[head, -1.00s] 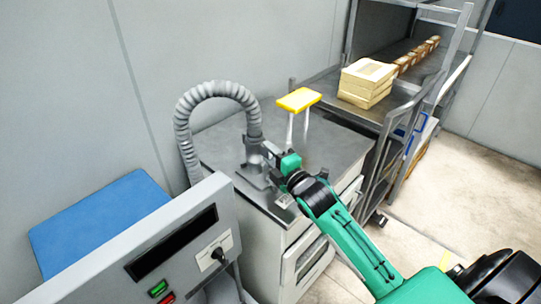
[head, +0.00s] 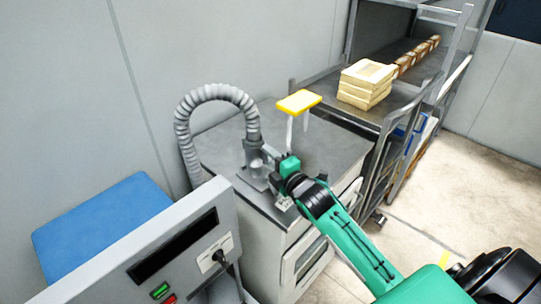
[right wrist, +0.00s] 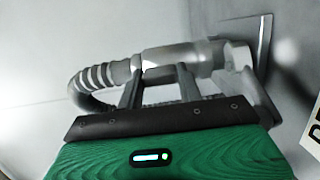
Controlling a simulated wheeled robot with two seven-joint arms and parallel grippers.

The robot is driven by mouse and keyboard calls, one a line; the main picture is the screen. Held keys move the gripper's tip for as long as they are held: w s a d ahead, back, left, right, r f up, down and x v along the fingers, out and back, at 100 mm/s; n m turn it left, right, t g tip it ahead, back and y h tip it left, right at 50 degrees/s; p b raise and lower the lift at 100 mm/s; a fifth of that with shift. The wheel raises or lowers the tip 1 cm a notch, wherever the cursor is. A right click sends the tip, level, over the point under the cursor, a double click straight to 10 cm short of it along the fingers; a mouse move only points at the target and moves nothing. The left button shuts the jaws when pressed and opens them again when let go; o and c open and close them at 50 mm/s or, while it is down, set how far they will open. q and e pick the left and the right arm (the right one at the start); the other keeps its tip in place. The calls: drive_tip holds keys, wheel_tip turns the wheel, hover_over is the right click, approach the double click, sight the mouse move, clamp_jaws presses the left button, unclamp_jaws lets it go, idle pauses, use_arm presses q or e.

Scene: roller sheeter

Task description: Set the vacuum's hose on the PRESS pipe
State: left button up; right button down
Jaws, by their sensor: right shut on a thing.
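The vacuum's hose (head: 220,92) is a grey ribbed tube that arches up from behind the cabinet and comes down over its top. My right gripper (head: 272,155) is shut on the smooth grey cuff at the hose's end. In the right wrist view the cuff (right wrist: 170,59) lies between the two fingers, with the ribbed hose at left. The cuff's other end lines up with a pale pipe (right wrist: 238,56) standing on a flat plate (right wrist: 264,42). They appear to meet; I cannot tell whether the cuff is over the pipe. My left gripper is out of view.
A yellow-topped stand (head: 298,102) rises behind my gripper on the grey cabinet top (head: 335,152). A control panel (head: 190,250) stands in front at left, by a blue surface (head: 95,225). A metal rack (head: 385,120) holds stacked boxes (head: 367,82). A partly cut-off label (right wrist: 312,130) is at right.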

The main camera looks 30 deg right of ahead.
wheel_tip(320, 180, up, 6)
drive_tip(key=p, duration=0.4)
idle(0.5)
drive_tip(key=shift+p, duration=0.3)
